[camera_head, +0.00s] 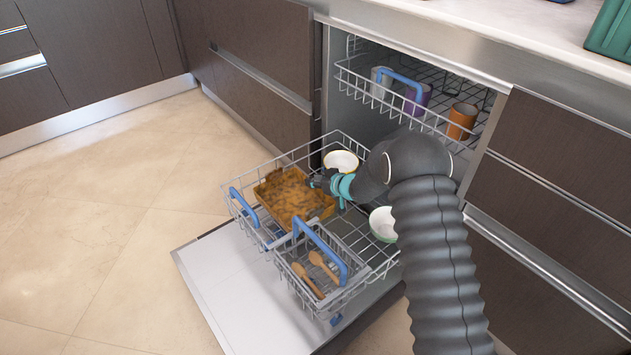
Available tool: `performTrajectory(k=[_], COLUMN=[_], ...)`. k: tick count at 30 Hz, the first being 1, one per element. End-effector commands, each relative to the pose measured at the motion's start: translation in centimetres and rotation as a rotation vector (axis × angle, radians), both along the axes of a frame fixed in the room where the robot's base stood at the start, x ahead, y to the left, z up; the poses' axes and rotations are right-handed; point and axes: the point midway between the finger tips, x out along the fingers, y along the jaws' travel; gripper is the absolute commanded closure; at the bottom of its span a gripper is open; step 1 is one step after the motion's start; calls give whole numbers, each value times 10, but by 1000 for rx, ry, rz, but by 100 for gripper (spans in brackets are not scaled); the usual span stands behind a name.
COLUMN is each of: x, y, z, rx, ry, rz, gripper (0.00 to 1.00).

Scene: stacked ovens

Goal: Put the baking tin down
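The baking tin (288,202), a brown rectangular dish with darker patches, is in or just above the left part of the pulled-out lower dishwasher rack (357,225). I cannot tell whether it rests on the wires. My gripper (316,183) is at the tin's right edge, pointing left, with its dark fingers at or very near the rim. My arm and the small size of the fingers hide whether they are closed on the rim.
A white bowl with a yellow rim (341,161) and a white-green bowl (384,224) stand in the lower rack. A cutlery basket (318,270) with wooden spoons is in front. The upper rack (360,86) holds cups. The open door (235,285) lies below; floor at left is clear.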

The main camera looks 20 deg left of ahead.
Motion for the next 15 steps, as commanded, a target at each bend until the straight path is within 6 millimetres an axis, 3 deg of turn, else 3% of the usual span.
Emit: performTrajectory(k=[5,15], x=[-1,-31], y=[-3,-57], z=[16,47], rx=[0,1], ry=[0,0], rz=[-1,-3], gripper=[69,69])
